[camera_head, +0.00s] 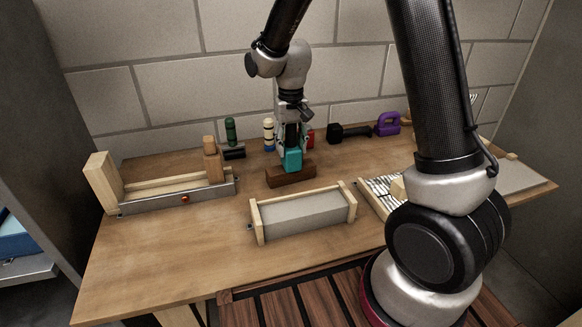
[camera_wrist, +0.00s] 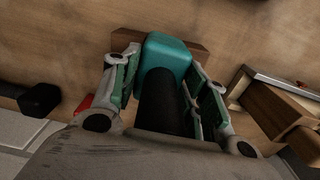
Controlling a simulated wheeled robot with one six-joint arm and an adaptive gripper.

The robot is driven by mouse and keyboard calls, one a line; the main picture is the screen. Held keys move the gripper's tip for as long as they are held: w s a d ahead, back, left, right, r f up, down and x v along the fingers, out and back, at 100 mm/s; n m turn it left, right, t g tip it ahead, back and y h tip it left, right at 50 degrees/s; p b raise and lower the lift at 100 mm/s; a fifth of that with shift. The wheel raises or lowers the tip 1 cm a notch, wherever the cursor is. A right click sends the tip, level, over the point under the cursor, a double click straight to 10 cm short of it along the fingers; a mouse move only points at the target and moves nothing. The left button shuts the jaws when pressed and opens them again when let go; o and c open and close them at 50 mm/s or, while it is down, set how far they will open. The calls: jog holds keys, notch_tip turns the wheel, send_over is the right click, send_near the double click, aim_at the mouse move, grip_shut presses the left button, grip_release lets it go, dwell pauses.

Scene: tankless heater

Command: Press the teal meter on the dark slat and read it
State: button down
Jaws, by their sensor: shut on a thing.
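The teal meter (camera_head: 292,158) is a small block with a dark upper part, upright between the fingers of my gripper (camera_head: 292,148). In the wrist view the teal meter (camera_wrist: 167,58) shows between both fingers of my gripper (camera_wrist: 165,85), which is shut on it. The dark slat (camera_head: 290,176) is a brown wooden bar on the table, directly below the meter. In the wrist view the slat (camera_wrist: 203,55) shows behind the meter's end. The meter looks at or just over the slat; I cannot tell if they touch. No reading is visible.
A grey box with wooden ends (camera_head: 303,214) stands in front of the slat. A wooden vise-like fixture (camera_head: 170,192) is at left. Green (camera_head: 231,131) and cream (camera_head: 268,134) bottles, a black tool (camera_head: 349,133) and a purple object (camera_head: 388,123) line the back. The front left table is clear.

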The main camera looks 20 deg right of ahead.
dwell(0.3)
jog(key=shift+r, duration=3.45)
